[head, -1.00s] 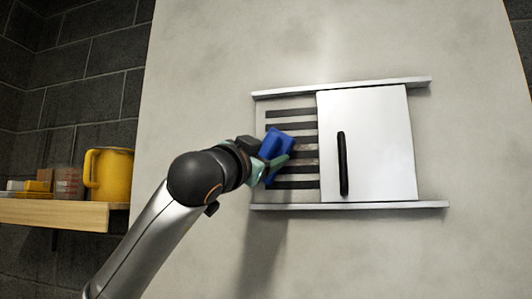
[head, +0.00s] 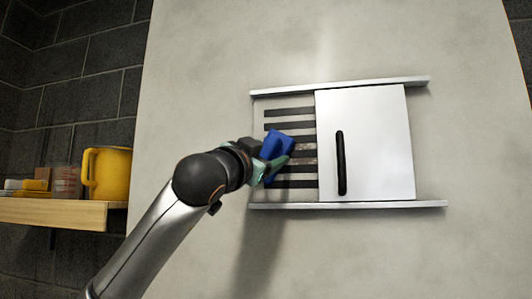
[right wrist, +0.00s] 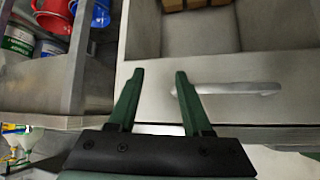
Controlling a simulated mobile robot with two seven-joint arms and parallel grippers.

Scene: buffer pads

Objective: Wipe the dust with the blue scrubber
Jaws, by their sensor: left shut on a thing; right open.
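The blue scrubber (head: 276,144) is in my left gripper (head: 268,166), which is shut on it. It is held at the slatted vent (head: 284,112) on the wall, over the middle and lower slats. I cannot tell whether it touches them. A pale brownish patch that looks like dust (head: 304,153) shows on the slats just right of the scrubber, beside the white sliding door (head: 368,147). The part of the vent behind the scrubber and gripper is hidden. My right gripper (right wrist: 157,78) is open and empty in the right wrist view, above a drawer front.
The door has a black handle (head: 341,163) and sits between upper and lower rails (head: 350,205). A wooden shelf (head: 52,213) at left holds a yellow mug (head: 107,174) and small boxes. In the right wrist view, a drawer handle (right wrist: 226,89) is near my right fingers.

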